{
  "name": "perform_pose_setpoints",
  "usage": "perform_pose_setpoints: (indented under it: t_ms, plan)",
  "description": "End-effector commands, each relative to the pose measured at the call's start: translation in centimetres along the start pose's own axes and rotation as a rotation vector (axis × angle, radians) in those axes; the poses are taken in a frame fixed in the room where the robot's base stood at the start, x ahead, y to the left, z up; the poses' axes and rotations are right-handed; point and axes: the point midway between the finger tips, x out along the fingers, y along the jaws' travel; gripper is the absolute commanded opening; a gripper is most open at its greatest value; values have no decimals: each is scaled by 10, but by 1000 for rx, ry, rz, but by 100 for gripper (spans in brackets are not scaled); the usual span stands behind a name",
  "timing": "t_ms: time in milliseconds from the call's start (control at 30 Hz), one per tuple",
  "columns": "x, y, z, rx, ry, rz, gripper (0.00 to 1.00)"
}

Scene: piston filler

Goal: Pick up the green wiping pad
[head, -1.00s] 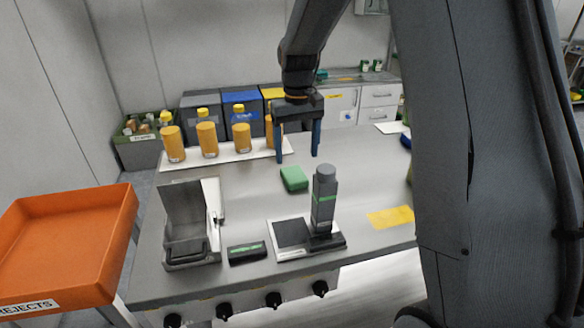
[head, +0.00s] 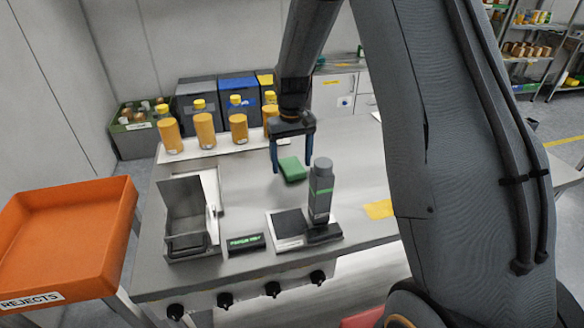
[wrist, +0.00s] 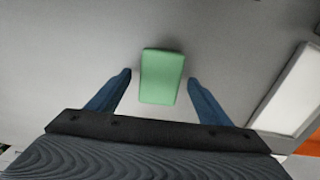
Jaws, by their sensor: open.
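The green wiping pad (head: 292,168) lies on the grey table, behind the dark upright device and to the right of the row of orange bottles. My gripper (head: 291,168) is open and points down at the pad, its two blue fingers showing to either side of it in the head view. In the wrist view the pad (wrist: 161,77) is a green block in the middle, just ahead of the fingertips and between their lines. My gripper (wrist: 160,78) holds nothing there. The exact height of the fingertips above the table cannot be told.
Several orange bottles (head: 205,133) stand on a white tray left of my gripper. A dark upright device (head: 320,190), a scale (head: 288,226) and a metal hopper (head: 185,216) are nearer the front. An orange rejects bin (head: 65,230) stands at left, a yellow sheet (head: 378,209) at right.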

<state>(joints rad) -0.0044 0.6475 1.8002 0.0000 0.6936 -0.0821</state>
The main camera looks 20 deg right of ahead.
Motion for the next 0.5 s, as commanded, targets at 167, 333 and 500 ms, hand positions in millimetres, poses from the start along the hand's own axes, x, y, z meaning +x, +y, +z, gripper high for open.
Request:
perform_pose_setpoints:
  t_ms: [167,333,500]
  plan:
    - [0,0,0,-1,0,0,66]
    - [0,-1,0,-1,0,0,37]
    - [0,-1,0,-1,0,0,28]
